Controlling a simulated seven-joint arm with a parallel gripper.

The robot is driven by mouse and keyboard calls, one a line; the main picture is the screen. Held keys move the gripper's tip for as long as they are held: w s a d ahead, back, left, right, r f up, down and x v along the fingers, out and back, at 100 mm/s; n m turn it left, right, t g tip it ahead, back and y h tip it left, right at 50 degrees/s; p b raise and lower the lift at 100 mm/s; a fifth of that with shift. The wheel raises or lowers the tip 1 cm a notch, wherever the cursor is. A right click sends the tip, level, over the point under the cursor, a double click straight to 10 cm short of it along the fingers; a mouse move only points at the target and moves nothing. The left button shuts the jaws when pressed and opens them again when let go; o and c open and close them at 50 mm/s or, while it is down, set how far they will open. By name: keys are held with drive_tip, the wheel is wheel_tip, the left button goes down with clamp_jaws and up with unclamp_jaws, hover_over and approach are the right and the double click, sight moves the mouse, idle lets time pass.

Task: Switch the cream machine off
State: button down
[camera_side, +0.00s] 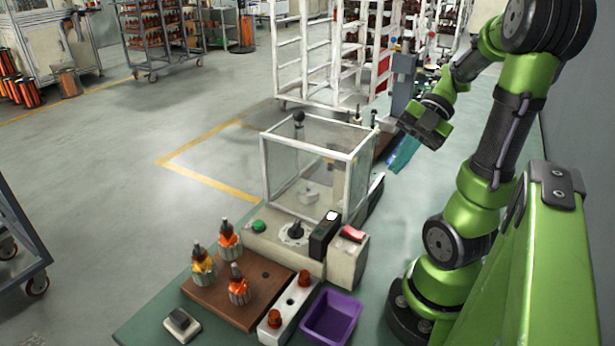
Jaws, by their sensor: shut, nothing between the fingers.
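The cream machine (345,268) stands on the green bench, with a clear guard box (318,165) framed in white on top. Its front carries a green button (259,226), a black knob (295,231), a black block with a white top (325,236) and a red rocker switch (353,233). I cannot tell the switch's position. My gripper (405,122) is shut and empty, in the air to the upper right of the guard box, apart from the machine. Its fingertips are small and dark here.
A brown board (262,310) holds several armatures. A white block (292,312) with orange-red knobs, a purple bin (333,318) and a small grey switch box (182,324) stand nearby. A grey column (403,82) and teal item (403,156) are near my gripper.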

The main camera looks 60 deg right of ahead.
hover_over(356, 234)
drive_tip(key=s+d, duration=0.2)
drive_tip(key=d, duration=0.1)
wheel_tip(356, 234, down, 6)
drive_tip(key=shift+w+a+f, duration=0.1)
drive_tip(key=shift+w+f, duration=0.3)
drive_tip(key=shift+f, duration=0.3)
drive_tip(key=shift+w+f, duration=0.35)
drive_tip(key=shift+f, duration=0.35)
drive_tip(key=shift+w+a+f, duration=0.1)
drive_tip(key=shift+w+f, duration=0.3)
drive_tip(key=shift+f, duration=0.3)
drive_tip(key=shift+w+f, duration=0.25)
drive_tip(key=shift+w, duration=0.05)
drive_tip(key=shift+s, duration=0.15)
drive_tip(key=shift+s+f, duration=0.15)
drive_tip(key=shift+s, duration=0.65)
